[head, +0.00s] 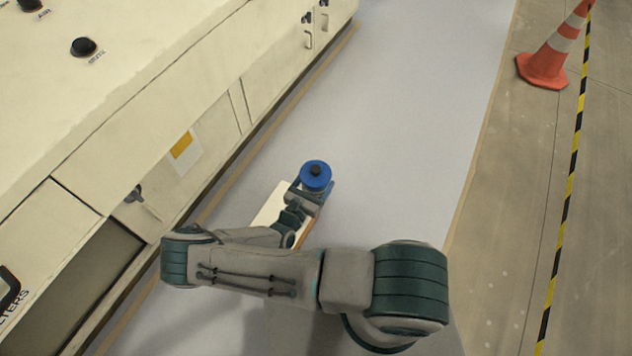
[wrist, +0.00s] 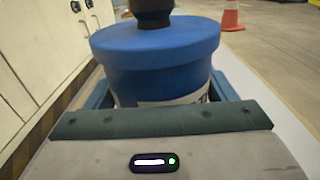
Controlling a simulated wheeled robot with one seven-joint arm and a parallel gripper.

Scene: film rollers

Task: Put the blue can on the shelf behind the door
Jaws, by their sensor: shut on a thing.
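The blue can (head: 316,174) has a blue lid with a dark knob on top. It stands upright in my gripper (head: 313,192), near the middle of the head view. In the wrist view the can (wrist: 158,62) fills the centre, with a pale label band below the lid. My gripper (wrist: 158,100) is shut on the can, one finger at each side. In the head view a long cream cabinet (head: 190,80) runs along the left. A dark recess (head: 85,290) opens low in its front, beside a panel with a small handle (head: 134,193). No shelf can be made out inside.
An orange and white cone (head: 543,69) stands at the upper right by a yellow and black tape (head: 566,200). The pale floor strip (head: 410,120) ahead is clear.

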